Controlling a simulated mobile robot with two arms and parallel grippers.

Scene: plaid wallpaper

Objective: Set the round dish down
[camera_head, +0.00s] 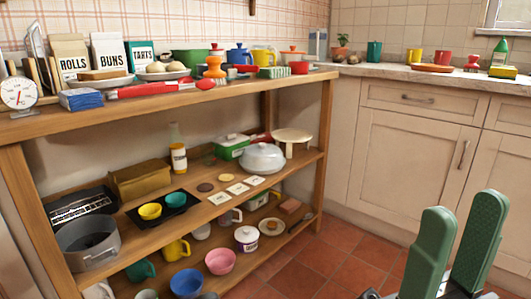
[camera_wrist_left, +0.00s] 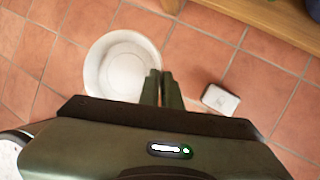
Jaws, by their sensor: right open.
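The round dish (camera_wrist_left: 110,70) is white and deep-sided and shows in the left wrist view, seen from above over the tiles. My left gripper (camera_wrist_left: 160,76) has its two dark green fingers close together at the dish's right rim, one on the inner side and one on the outer side, so it appears shut on the rim. The dish's height above the floor is hard to judge. In the head view my right gripper (camera_head: 455,225) is open and empty at the lower right. The left gripper is outside the head view.
A cabinet with a counter (camera_head: 400,72) stands behind. A small white box (camera_wrist_left: 220,100) lies on the tiled floor (camera_head: 345,270).

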